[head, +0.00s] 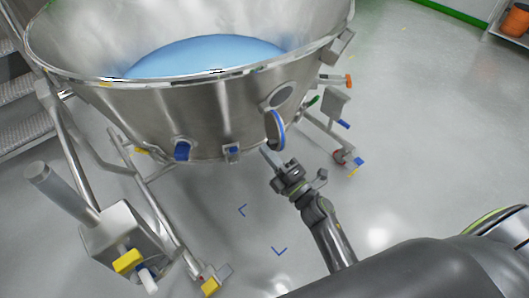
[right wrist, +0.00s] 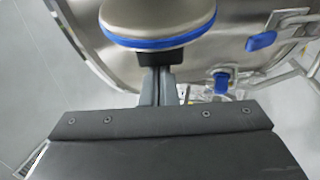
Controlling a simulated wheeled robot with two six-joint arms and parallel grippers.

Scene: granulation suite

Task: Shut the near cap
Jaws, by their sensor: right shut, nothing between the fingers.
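The near cap (head: 276,130) is a round metal disc with a blue rim on the wall of the big steel vessel (head: 180,110). It stands swung out, edge-on, below an oval port (head: 282,96). My right gripper (head: 268,153) is shut and empty, its tips just below the cap's lower edge. In the right wrist view the cap (right wrist: 158,20) fills the top with its blue ring (right wrist: 158,42), just beyond the shut fingers (right wrist: 158,88). I cannot tell whether they touch it. My left gripper is not in view.
Blue-capped fittings (head: 182,151) sit along the vessel's lower wall. A steel frame with a box (head: 122,238) and yellow parts stands at left. Orange and green handles (head: 334,81) stick out right of the port. The floor (head: 400,130) is open at right.

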